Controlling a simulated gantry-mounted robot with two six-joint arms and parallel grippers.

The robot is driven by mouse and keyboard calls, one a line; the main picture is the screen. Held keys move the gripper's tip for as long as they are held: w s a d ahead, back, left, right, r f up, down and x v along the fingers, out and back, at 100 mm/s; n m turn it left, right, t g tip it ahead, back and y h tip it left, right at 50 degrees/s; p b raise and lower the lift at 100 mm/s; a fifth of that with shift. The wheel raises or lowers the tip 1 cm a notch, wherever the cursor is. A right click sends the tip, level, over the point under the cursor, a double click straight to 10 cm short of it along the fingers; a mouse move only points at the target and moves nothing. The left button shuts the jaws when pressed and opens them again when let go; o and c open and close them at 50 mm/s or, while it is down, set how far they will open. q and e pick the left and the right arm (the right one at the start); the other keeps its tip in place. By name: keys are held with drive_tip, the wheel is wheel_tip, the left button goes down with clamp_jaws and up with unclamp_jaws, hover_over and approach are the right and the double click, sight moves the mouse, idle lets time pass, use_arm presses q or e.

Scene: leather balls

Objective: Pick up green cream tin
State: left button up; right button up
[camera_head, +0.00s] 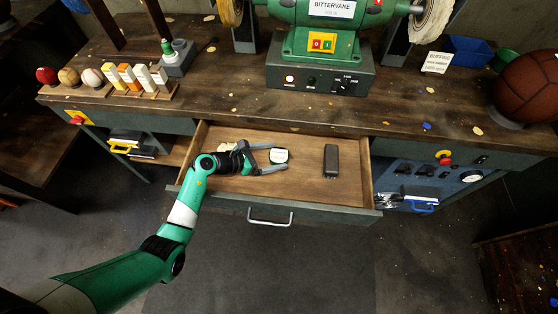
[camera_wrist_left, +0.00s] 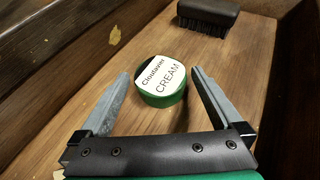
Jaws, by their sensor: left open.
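The green cream tin (camera_head: 279,156) lies in the open drawer, a short round tin with a white lid label. In the left wrist view the tin (camera_wrist_left: 163,81) shows its label reading CREAM, and it sits just beyond and between the fingertips. My left gripper (camera_head: 280,157) reaches into the drawer from the left and is open, its fingers pointing at the tin. In the left wrist view the open fingers (camera_wrist_left: 160,78) stand on either side of the tin's near part, with gaps on both sides. My right gripper is not in view.
The open drawer (camera_head: 300,195) has wooden walls around the tin. A dark brush (camera_head: 331,161) lies to the right of the tin, and also shows at the top of the wrist view (camera_wrist_left: 208,17). Bare drawer floor separates them. The workbench edge (camera_head: 300,124) overhangs the drawer's back.

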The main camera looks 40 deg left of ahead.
sight(274, 158)
use_arm(q)
drive_tip(key=shift+w+d+f, duration=0.15)
drive_tip(key=shift+w, duration=0.3)
drive_tip(key=c, duration=1.3)
drive_tip(key=shift+r+p, duration=0.4)
drive_tip(key=shift+r, duration=0.05)
drive_tip(key=r+p, duration=0.2)
drive_tip(key=r, duration=0.1)
drive_tip(key=r+p, duration=0.1)
drive_tip(key=p, duration=0.1)
drive_tip(key=shift+s+d+r, duration=0.2)
drive_tip(key=shift+s, duration=0.2)
drive_tip(key=s+d+r+p, duration=0.7)
drive_tip(key=s+p, duration=0.1)
drive_tip(key=s, duration=0.3)
drive_tip(key=shift+r, duration=0.4)
